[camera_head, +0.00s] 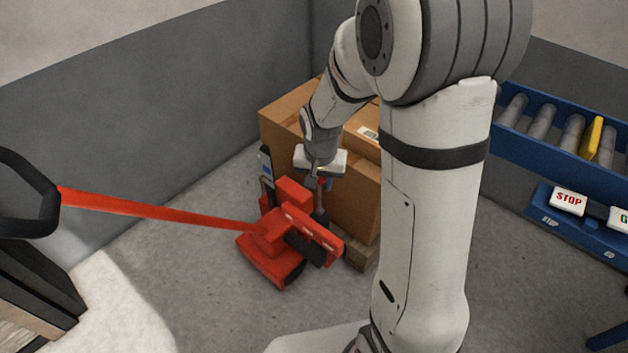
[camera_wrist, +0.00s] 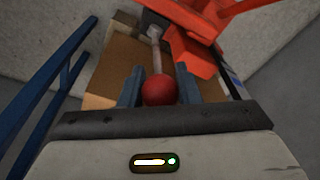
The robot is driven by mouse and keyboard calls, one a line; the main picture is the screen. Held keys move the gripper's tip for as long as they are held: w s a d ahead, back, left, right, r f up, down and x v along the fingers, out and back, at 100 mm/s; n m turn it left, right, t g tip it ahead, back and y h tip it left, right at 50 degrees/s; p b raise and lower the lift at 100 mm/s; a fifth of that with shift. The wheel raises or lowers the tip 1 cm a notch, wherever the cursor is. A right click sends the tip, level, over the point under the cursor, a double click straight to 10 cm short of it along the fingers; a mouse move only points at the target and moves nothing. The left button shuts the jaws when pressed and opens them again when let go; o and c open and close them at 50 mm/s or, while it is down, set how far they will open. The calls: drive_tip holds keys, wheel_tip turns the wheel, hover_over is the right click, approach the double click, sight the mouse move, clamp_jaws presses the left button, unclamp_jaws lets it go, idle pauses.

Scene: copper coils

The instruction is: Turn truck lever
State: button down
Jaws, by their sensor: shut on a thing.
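The red pallet truck (camera_head: 268,240) stands on the floor in front of cardboard boxes, its long red handle reaching to the left. Its lever has a grey rod (camera_wrist: 155,50) and a red ball knob (camera_wrist: 159,90). In the head view my gripper (camera_head: 322,178) is above the right part of the truck, at the top of the lever. In the wrist view my gripper (camera_wrist: 160,88) has a finger on each side of the red knob and is shut on it. The knob is mostly hidden by the gripper in the head view.
Cardboard boxes (camera_head: 350,205) stand right behind my gripper. A blue roller conveyor (camera_head: 535,150) with a STOP button (camera_head: 569,202) is at the right. The black handle grip (camera_head: 45,205) is at the far left. Floor in front of the truck is clear.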

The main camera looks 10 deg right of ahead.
drive_tip(key=c, duration=1.1)
unclamp_jaws()
drive_tip(key=shift+o, duration=0.2)
drive_tip(key=shift+r, duration=0.2)
drive_tip(key=r, duration=0.2)
drive_tip(key=r+p, duration=0.1)
drive_tip(key=r, duration=0.1)
drive_tip(key=s+r+p, duration=0.1)
drive_tip(key=r, duration=0.2)
drive_tip(key=shift+r, duration=0.1)
